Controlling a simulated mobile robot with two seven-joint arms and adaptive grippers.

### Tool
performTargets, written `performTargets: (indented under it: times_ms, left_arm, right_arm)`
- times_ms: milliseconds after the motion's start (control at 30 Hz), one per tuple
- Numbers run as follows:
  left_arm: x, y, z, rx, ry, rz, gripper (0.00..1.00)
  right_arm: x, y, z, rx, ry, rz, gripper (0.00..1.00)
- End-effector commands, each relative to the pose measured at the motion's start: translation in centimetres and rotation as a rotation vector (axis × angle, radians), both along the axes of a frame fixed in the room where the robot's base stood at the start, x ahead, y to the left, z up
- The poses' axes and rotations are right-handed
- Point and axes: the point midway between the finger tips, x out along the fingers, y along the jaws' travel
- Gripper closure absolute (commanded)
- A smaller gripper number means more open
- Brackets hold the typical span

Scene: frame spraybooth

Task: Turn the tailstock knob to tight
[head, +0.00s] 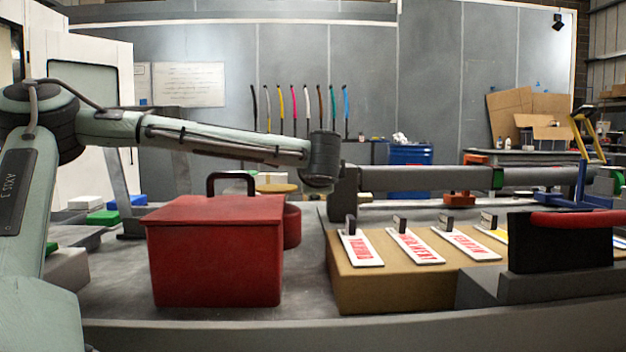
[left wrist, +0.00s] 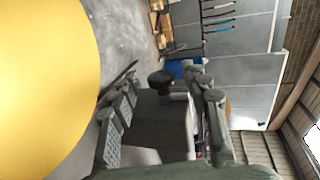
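In the left wrist view a round black knob (left wrist: 160,78) on a short grey stem stands by a dark grey block (left wrist: 157,112). I cannot tell its turned position or read any mark. My left gripper (left wrist: 166,88) is open, its two fingers apart, with the knob showing in the gap between them. Whether they touch it cannot be told. In the head view my left arm reaches in from the left and ends at a dark wrist; its fingers are hidden there. The grey post (head: 345,196) just right of the wrist carries a long grey tube (head: 425,178). My right gripper is not in view.
A red box (head: 215,250) with a black handle stands below my left arm. A tan box (head: 400,285) bears several red-lettered tags. A black block (head: 560,243) with a red top is at right. A large yellow round surface (left wrist: 40,90) is close to the wrist camera.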

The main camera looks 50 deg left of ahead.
Motion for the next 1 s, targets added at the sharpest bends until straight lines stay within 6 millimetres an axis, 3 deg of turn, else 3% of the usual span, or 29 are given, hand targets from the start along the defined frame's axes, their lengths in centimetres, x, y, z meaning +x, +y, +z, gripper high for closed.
performTargets:
  times_ms: [367, 800, 1000]
  left_arm:
    - [-0.5, -0.8, 0.4, 0.001, -0.003, -0.003, 0.53]
    - [-5.8, -7.3, 2.7, 0.003, -0.003, -0.003, 0.53]
    - [-7.0, -8.9, 3.2, 0.002, -0.001, -0.002, 0.53]
  right_arm:
    - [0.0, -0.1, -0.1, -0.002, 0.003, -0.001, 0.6]
    - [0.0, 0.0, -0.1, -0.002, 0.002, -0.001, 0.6]
    - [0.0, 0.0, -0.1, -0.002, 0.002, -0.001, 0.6]
